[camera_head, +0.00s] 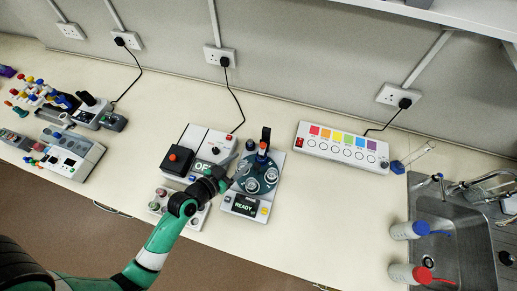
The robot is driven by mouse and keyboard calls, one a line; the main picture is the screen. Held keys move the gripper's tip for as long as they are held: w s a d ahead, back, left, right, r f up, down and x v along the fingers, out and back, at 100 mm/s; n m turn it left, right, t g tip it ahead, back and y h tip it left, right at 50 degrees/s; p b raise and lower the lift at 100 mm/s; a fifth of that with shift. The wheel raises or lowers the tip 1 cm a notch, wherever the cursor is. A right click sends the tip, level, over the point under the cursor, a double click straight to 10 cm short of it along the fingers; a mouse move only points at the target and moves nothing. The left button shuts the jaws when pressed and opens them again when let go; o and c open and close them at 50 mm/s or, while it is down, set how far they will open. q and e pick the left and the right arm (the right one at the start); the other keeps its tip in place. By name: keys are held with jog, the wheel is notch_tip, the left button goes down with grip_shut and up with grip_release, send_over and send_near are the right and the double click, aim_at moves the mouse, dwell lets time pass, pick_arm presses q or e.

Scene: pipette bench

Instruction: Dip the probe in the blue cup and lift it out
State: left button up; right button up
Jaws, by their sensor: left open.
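A machine with a "READY" screen (245,204) stands mid-bench and carries a round dark teal plate. Pale round cups (252,186) sit on the plate. A dark blue upright part (266,135) with a red-orange piece below it stands at the plate's back; I cannot tell whether it is the probe. I cannot make out which cup is blue. My left gripper (232,171) is open at the plate's left edge, with its fingers pointing right; I cannot tell whether they touch anything. My right gripper is not in view.
Left of the machine is a white box with a red button (172,157). A colour-strip panel (341,146) lies behind to the right. A sink (462,255) with blue- and red-capped bottles is at far right. Other devices crowd the left. The front bench right of the machine is clear.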

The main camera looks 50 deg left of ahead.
aim_at(262, 146)
pick_arm(q)
jog(key=b+x, duration=0.1)
jog(key=x, duration=1)
jog(key=shift+r, duration=0.15)
grip_shut()
dwell(0.9)
